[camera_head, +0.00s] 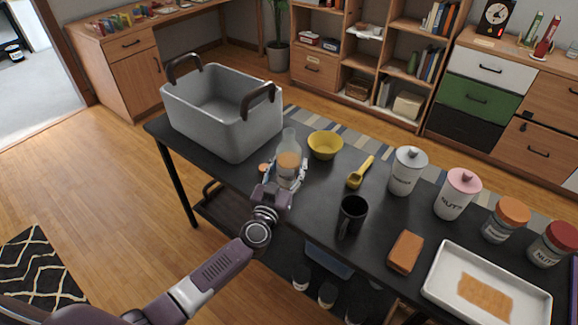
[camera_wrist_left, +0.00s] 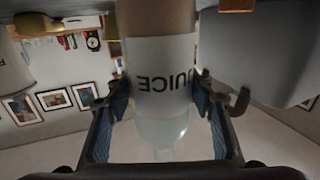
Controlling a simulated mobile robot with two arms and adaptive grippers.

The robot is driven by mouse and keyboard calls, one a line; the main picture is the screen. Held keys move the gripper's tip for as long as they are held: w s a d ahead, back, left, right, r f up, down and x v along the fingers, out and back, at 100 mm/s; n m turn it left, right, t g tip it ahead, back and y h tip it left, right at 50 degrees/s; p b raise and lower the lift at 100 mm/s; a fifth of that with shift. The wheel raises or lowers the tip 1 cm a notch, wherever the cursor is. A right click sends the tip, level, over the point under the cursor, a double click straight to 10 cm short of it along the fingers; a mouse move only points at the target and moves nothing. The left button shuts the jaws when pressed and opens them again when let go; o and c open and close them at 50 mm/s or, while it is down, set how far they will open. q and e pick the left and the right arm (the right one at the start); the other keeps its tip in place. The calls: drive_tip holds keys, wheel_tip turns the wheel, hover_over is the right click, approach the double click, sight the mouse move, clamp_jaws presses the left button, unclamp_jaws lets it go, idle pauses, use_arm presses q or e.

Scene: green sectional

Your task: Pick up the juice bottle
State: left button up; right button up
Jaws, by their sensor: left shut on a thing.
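I cannot tell whether the bottle's base touches the table. My right gripper is not in view.
A grey bin (camera_head: 225,120) with dark handles stands left of the bottle. A yellow bowl (camera_head: 325,144), yellow scoop (camera_head: 360,172) and black mug (camera_head: 352,215) are to the right. Several jars, a brown block (camera_head: 405,251) and a white tray (camera_head: 440,285) are farther right.

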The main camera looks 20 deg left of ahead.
use_arm(q)
drive_tip(key=shift+r, duration=0.1)
drive_tip(key=c, duration=0.4)
drive_tip(key=shift+o, duration=0.2)
drive_tip(key=shift+r+p, duration=0.75)
drive_tip(key=shift+r, duration=0.15)
wheel_tip(320, 180, up, 17)
drive_tip(key=p, duration=1.2)
hover_over(289, 131)
drive_tip(key=shift+f, duration=0.1)
drive_tip(key=shift+r+p, duration=0.55)
drive_tip(key=shift+r, duration=0.15)
